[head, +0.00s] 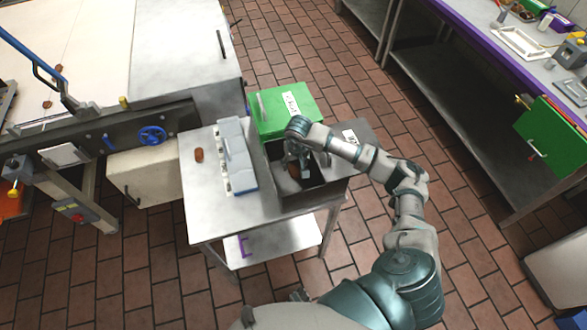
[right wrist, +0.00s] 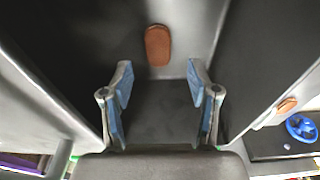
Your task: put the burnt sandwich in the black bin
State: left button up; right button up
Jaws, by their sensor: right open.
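The black bin (head: 312,188) stands on the small metal table, open at the top. My right gripper (head: 294,163) reaches down into its opening. In the right wrist view the gripper (right wrist: 160,104) is open, its blue-padded fingers apart with nothing between them. A brown sandwich (right wrist: 158,45) shows beyond the fingertips, inside the bin's dark walls (right wrist: 55,50), apart from the fingers. It is partly visible in the head view (head: 293,170). Another brown sandwich (head: 199,155) lies on the table's left part. It also shows in the right wrist view (right wrist: 287,105). My left gripper is out of view.
A grey box with a blue edge (head: 235,157) stands left of the bin. A green box (head: 285,110) stands behind it. The conveyor machine with a blue handwheel (head: 152,136) is at the left. A long workbench (head: 470,40) runs along the right; brick floor between is clear.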

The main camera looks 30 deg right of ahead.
aim_at(296, 175)
jog(key=shift+s+a+r, duration=0.1)
jog(key=shift+s+r, duration=0.15)
jog(key=shift+r, duration=1.2)
jog(key=shift+s+r, duration=0.2)
jog(key=shift+r, duration=1.25)
